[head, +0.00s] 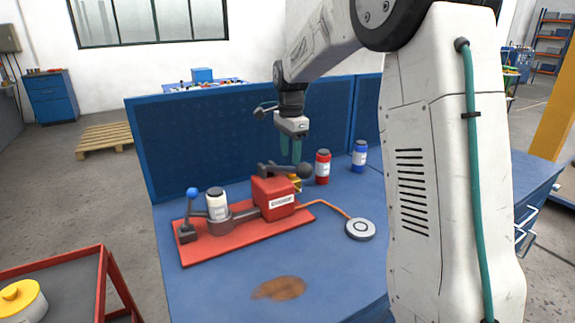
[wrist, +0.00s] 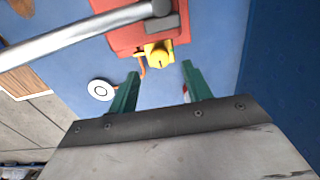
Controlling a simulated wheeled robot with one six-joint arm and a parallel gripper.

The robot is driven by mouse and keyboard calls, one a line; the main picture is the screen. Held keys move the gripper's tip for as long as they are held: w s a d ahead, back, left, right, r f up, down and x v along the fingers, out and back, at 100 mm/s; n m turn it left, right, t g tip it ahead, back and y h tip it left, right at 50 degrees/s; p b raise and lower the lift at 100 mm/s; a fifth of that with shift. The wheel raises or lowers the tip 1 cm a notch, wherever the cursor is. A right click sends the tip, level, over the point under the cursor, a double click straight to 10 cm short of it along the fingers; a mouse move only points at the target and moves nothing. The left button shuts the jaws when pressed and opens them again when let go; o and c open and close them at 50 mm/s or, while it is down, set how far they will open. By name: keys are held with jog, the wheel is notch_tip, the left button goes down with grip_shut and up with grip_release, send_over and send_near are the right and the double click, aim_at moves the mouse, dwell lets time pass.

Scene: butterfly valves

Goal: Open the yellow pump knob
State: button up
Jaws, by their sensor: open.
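The yellow pump knob (head: 296,184) sits at the right end of the red pump block (head: 268,199), partly hidden under a lever with a dark ball end (head: 304,171). In the wrist view the yellow knob (wrist: 158,57) lies just beyond and between the green fingertips, with a grey lever (wrist: 85,33) passing to its left. My gripper (head: 291,160) points down above the knob; in the wrist view my gripper (wrist: 160,70) is open and empty. I see no contact with the knob, but the exact height gap cannot be told.
An orange hose runs to a round disc (head: 361,229).

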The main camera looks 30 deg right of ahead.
notch_tip(320, 180, down, 5)
jog(key=shift+f, duration=0.1)
dwell(0.3)
jog(key=c, duration=1)
jog(key=shift+o, duration=0.2)
jog(key=shift+n, duration=2.8)
